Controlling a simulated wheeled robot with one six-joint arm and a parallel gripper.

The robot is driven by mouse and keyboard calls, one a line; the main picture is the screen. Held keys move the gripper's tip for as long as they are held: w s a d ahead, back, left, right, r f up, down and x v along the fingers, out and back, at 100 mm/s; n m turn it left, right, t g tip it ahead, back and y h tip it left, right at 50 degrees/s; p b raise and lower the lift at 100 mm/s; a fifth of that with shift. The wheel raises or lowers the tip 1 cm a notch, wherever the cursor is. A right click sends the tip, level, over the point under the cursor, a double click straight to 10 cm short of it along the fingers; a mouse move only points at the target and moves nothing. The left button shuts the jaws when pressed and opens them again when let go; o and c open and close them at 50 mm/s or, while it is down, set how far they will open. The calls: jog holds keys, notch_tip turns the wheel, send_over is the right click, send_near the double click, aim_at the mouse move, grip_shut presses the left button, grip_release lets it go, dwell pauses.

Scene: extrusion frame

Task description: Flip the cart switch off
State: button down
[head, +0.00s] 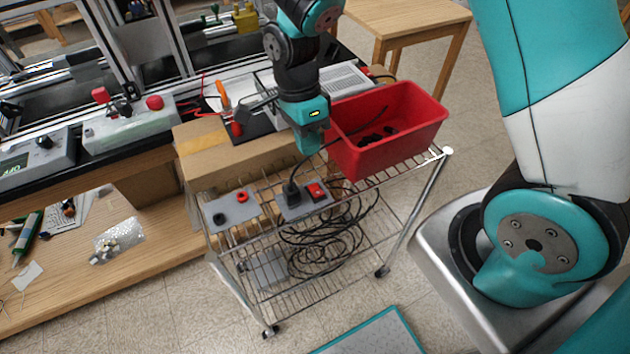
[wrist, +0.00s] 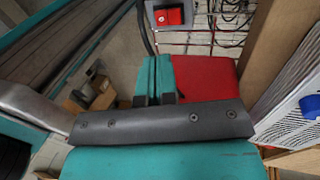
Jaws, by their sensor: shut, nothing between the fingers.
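The cart switch is a red rocker (head: 316,191) on a grey box (head: 292,208) on the cart's top wire shelf. A black plug stands in the box, left of the rocker. Which way the rocker is tipped is too small to tell. My gripper (head: 309,148) points down, above and behind the switch box in the head view, apart from it. My gripper (wrist: 156,68) is shut and empty, and the rocker lies beyond its tips in the wrist view.
A red bin (head: 390,150) with dark pieces stands close to the right of my gripper. A cardboard box (head: 215,150) is behind left. A grey plate (head: 222,222) with black and red rings lies left of the switch.

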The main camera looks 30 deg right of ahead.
aim_at(317, 194)
jog(key=p+x, duration=0.2)
jog(key=x, duration=0.8)
jog(key=shift+f, duration=0.1)
